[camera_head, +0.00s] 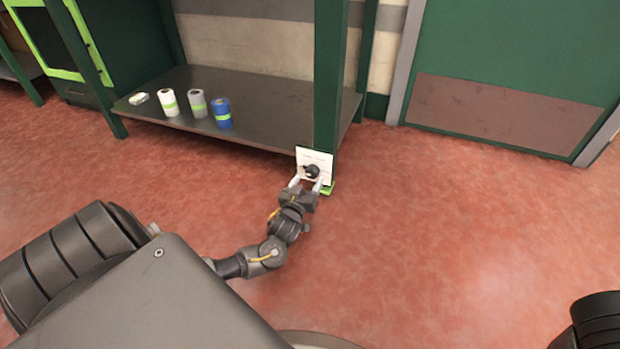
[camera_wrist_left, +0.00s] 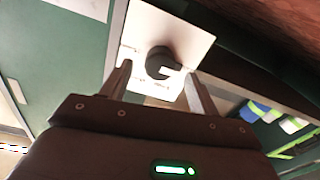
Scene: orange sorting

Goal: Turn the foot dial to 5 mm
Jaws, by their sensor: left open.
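The foot dial is a black round knob (camera_head: 311,171) on a white plate (camera_head: 316,157) low on the green shelf post, close to the floor. In the left wrist view the knob (camera_wrist_left: 160,63) has a pale mark on its right side, and the plate (camera_wrist_left: 188,32) carries small marks too blurred to read. My left gripper (camera_head: 306,181) is open in front of the plate. In the left wrist view its two fingers (camera_wrist_left: 158,84) stand on either side of the knob's lower part, with gaps visible. I cannot tell how deep they reach around it. My right gripper is not in view.
The green post (camera_head: 329,80) carries a dark low shelf (camera_head: 270,123). The red floor (camera_head: 430,240) to the right is clear.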

